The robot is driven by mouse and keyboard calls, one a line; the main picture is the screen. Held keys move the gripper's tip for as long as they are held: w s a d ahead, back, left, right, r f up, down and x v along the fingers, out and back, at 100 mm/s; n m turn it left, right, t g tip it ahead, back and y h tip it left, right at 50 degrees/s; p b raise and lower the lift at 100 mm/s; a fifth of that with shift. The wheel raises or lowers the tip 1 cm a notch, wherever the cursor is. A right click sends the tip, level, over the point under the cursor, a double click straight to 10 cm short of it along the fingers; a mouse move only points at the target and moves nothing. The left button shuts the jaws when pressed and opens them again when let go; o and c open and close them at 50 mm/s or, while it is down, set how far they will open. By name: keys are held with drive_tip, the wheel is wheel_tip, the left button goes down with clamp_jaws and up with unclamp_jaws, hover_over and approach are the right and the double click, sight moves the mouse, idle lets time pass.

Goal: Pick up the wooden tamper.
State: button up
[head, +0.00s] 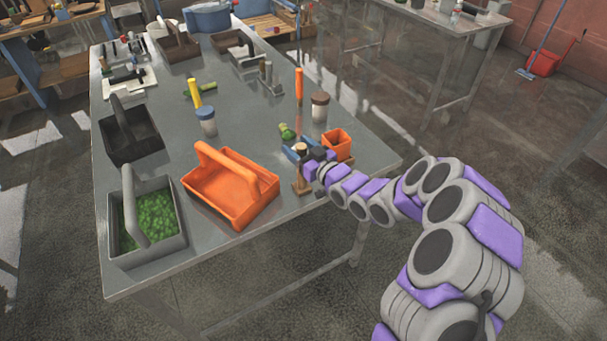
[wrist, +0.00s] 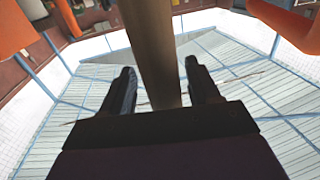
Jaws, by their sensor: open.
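The wooden tamper (head: 301,184) stands upright near the right front edge of the metal table, beside the orange tote. In the wrist view its brown shaft (wrist: 152,45) runs down between the two dark fingers. My gripper (wrist: 158,70) is open, with one finger on each side of the shaft. I cannot tell whether either finger touches it. In the head view my gripper (head: 314,163) is at the tamper from the right and covers part of it.
An orange tote (head: 225,202) with a handle stands just left of the tamper. A small orange cup (head: 338,145) and a brown-lidded jar (head: 319,108) stand behind my gripper. A grey bin (head: 160,250) with green pieces is at front left. The table's right edge is close.

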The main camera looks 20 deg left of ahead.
drive_tip(key=shift+a+f, duration=0.15)
drive_tip(key=shift+a, duration=0.45)
drive_tip(key=c, duration=0.5)
drive_tip(key=shift+d, duration=0.45)
drive_tip(key=c, duration=0.5)
drive_tip(key=shift+a, duration=0.1)
